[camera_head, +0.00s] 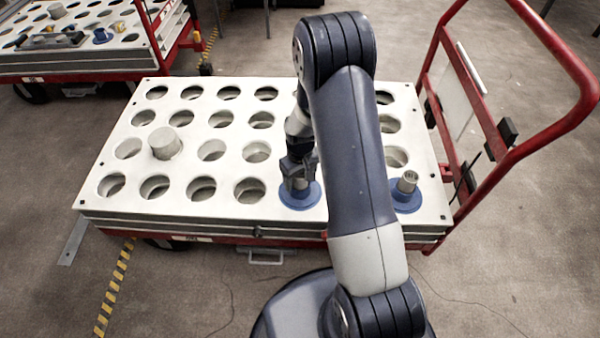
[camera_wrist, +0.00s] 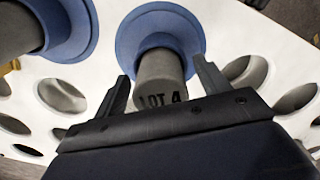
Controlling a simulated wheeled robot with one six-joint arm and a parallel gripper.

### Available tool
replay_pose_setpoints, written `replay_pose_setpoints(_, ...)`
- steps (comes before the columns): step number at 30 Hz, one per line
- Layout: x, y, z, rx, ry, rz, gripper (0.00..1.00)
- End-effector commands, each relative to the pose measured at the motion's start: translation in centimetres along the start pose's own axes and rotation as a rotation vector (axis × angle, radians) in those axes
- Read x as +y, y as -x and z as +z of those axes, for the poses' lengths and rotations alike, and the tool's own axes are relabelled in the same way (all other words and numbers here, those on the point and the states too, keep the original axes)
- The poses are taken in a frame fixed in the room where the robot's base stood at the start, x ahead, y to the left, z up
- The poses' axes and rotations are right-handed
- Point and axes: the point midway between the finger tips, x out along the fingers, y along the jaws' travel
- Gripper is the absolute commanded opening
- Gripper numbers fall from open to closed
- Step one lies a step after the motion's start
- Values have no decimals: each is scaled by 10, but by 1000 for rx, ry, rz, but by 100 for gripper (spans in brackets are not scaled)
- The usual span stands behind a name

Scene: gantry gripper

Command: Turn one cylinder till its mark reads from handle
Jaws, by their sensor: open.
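A grey cylinder with a blue flange (camera_head: 299,197) stands in the front row of the white holed plate (camera_head: 222,176). In the wrist view the same cylinder (camera_wrist: 160,72) carries the dark mark "LOT 4" (camera_wrist: 163,99), upright and facing the wrist camera; its lower edge is close to my gripper body. My gripper (camera_wrist: 161,70) is open, with one finger on each side of the cylinder; I cannot tell whether they touch it. In the head view my gripper (camera_head: 298,178) is over this cylinder and hides its top. The red cart handle (camera_head: 515,150) rises at the right.
A second blue-flanged cylinder (camera_head: 407,184) stands to the right in the front row; its mark does not show. A plain grey cylinder (camera_head: 166,144) stands at the left. Most visible holes are empty. Another cart (camera_head: 100,62) is at the back left. My arm hides part of the plate.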

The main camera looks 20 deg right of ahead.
Motion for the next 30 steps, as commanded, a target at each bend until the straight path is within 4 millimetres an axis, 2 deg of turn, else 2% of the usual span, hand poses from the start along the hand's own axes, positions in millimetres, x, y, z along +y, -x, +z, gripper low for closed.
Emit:
replay_pose_setpoints(7, 0, 0, 0, 0, 0, 0, 70)
replay_pose_setpoints(30, 0, 0, 0, 1, 0, 0, 8)
